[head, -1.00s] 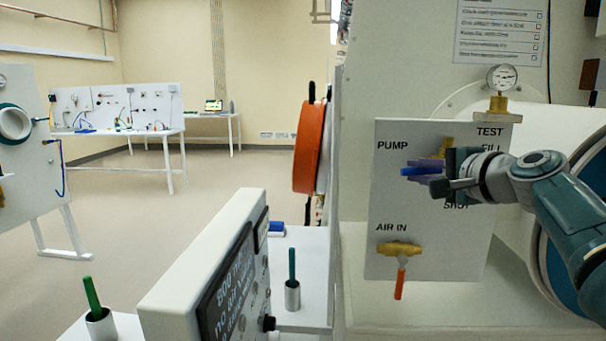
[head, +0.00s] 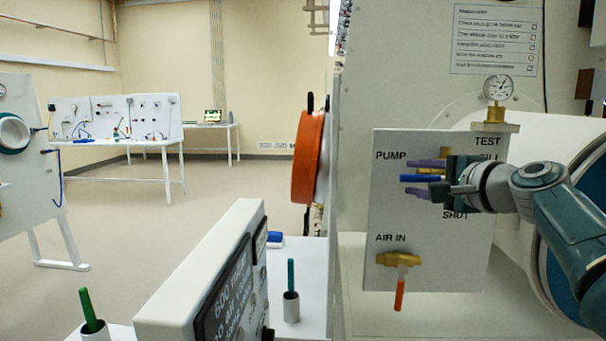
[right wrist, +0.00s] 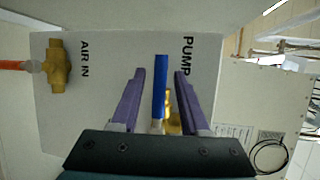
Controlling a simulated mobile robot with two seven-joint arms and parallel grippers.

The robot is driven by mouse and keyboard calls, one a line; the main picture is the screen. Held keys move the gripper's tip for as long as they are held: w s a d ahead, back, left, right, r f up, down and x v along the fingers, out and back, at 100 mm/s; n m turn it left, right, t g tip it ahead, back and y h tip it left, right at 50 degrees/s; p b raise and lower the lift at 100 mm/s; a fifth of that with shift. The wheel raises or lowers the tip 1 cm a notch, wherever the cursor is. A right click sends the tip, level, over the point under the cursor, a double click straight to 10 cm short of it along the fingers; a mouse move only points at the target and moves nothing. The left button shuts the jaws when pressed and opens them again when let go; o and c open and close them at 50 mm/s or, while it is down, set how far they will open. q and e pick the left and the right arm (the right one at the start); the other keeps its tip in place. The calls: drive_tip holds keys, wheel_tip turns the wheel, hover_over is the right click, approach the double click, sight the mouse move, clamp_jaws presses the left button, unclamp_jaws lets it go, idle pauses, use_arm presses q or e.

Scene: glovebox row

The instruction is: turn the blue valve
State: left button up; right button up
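The blue valve handle (head: 418,178) lies level, pointing left toward the PUMP label on the white valve panel (head: 388,218). My right gripper (head: 411,178) is open, with one purple finger above the handle and one below it. In the right wrist view the blue handle (right wrist: 160,88) stands between the two purple fingers of my right gripper (right wrist: 160,74), with a gap on each side. A brass valve body (right wrist: 173,112) shows partly behind the handle. The gripper hides most of this valve in the head view. My left gripper is not in view.
A second brass valve (head: 398,260) with an orange handle, marked AIR IN, sits lower on the panel. A pressure gauge (head: 498,88) stands above the panel. An orange round door (head: 308,158) and a white instrument box (head: 205,270) are to the left.

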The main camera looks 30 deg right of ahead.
drive_tip(key=v, duration=1)
idle(0.9)
